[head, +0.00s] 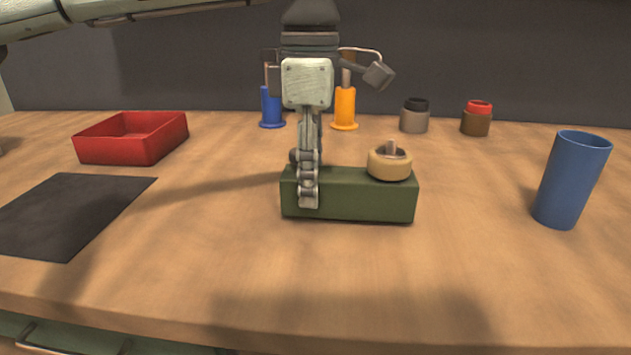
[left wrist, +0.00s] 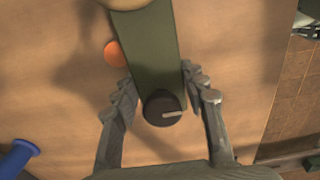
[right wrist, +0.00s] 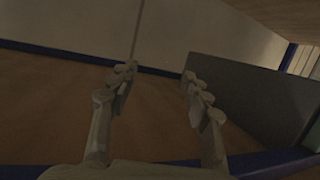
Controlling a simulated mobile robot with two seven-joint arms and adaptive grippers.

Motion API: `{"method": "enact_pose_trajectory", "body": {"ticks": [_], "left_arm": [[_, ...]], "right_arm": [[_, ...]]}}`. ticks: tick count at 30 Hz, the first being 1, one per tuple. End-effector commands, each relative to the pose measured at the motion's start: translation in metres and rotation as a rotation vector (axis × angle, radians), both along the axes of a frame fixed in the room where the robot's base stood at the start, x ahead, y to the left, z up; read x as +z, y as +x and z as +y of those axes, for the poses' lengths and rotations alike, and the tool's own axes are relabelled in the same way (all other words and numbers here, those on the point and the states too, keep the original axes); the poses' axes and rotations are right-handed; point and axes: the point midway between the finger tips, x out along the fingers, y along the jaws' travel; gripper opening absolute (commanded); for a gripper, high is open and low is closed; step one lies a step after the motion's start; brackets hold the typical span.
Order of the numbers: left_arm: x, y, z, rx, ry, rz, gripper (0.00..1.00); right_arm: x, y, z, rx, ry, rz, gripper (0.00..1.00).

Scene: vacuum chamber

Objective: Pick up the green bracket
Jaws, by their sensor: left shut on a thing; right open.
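The green bracket (head: 350,205) is a long dark green block in the middle of the table, seemingly resting on it. A tan ring (head: 390,163) around a short peg sits on its right end. My left gripper (head: 308,200) comes down over the left end of the bracket and is shut on it. In the left wrist view the fingers (left wrist: 157,82) lie on both sides of the bracket (left wrist: 150,60), with a black round knob (left wrist: 161,108) on its near end. My right gripper (right wrist: 158,72) is open and empty in the right wrist view, away from the bracket.
A red tray (head: 130,140) and a black mat (head: 70,215) are at left. A blue cup (head: 572,180) stands at right. Blue (head: 271,105) and orange (head: 345,108) spools and two small jars (head: 414,116) stand behind. The table front is clear.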

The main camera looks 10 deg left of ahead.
Motion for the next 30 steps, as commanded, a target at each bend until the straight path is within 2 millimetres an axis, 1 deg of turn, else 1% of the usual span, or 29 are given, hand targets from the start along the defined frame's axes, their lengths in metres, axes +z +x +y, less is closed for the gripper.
{"method": "enact_pose_trajectory", "body": {"ticks": [1, 8, 10, 12, 17, 24, 30], "left_arm": [[0.008, 0.001, -0.001, 0.000, -0.005, -0.004, 0.00], [0.033, 0.001, -0.001, 0.000, -0.005, -0.005, 0.00], [0.036, -0.003, 0.005, 0.001, -0.005, -0.004, 0.00], [0.041, -0.007, 0.011, 0.002, -0.005, -0.004, 0.00], [0.054, -0.021, 0.029, 0.001, -0.006, -0.004, 0.00], [0.079, -0.046, 0.063, 0.002, -0.006, -0.005, 0.00], [0.094, -0.061, 0.083, 0.002, -0.005, -0.005, 0.00]], "right_arm": [[-0.001, 0.000, -0.001, -0.002, -0.003, 0.007, 0.48], [-0.013, -0.003, -0.009, -0.017, -0.029, 0.067, 0.48], [-0.018, -0.004, -0.012, -0.024, -0.036, 0.083, 0.48], [-0.019, -0.003, -0.014, -0.026, -0.039, 0.083, 0.48], [-0.017, -0.003, -0.013, -0.024, -0.036, 0.072, 0.48], [-0.015, -0.003, -0.010, -0.018, -0.030, 0.067, 0.48], [-0.017, -0.004, -0.010, -0.017, -0.033, 0.077, 0.48]]}}
